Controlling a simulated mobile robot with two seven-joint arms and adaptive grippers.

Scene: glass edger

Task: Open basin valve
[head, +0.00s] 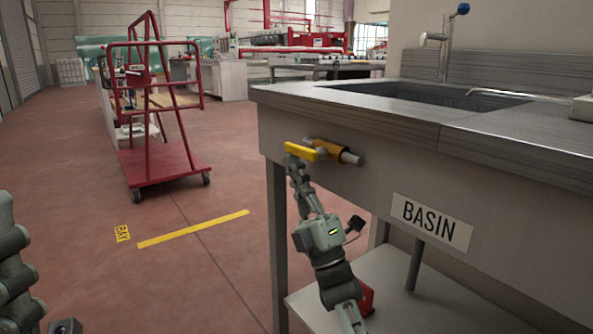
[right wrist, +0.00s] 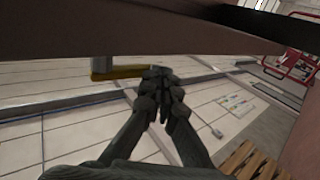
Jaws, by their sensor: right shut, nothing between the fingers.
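The basin valve (head: 330,149) sticks out from the front panel of the metal basin counter (head: 300,115). Its yellow lever handle (head: 301,151) points left, roughly along the panel, and a grey pipe end shows at its right. The handle also shows in the right wrist view (right wrist: 122,73). My right gripper (head: 291,160) is shut and empty, with its fingertips just below the handle's left end. In the right wrist view its fingertips (right wrist: 160,78) lie right at the handle's end; I cannot tell whether they touch. My left gripper is out of view.
A BASIN sign (head: 432,221) is on the front panel, with a lower shelf (head: 420,300) under the counter. A sink (head: 420,93) and tap are on top. A red trolley (head: 165,165) stands on the floor at left. Floor left of the counter is open.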

